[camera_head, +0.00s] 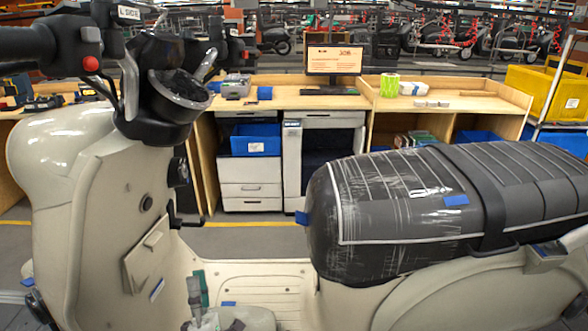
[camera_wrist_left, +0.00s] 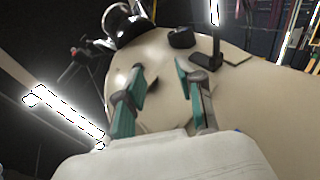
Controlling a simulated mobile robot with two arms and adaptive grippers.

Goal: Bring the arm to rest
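My left gripper (camera_head: 198,288) shows at the bottom of the head view, low in front of the scooter's step-through floor. In the left wrist view, my left gripper (camera_wrist_left: 159,76) has its two green-padded fingers apart with nothing between them. They point toward the cream front body of the scooter (camera_wrist_left: 240,95). I cannot tell the exact gap to that body. The cream scooter (camera_head: 100,190) fills the head view, with handlebars at the left. My right gripper is not in view.
The scooter's dark wrapped seat (camera_head: 400,205) is at the right. Behind stands a wooden workbench (camera_head: 465,104) with a monitor (camera_head: 334,60), a drawer cabinet (camera_head: 250,190) and a blue bin (camera_head: 256,139). A yellow crate (camera_head: 545,93) is at the far right.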

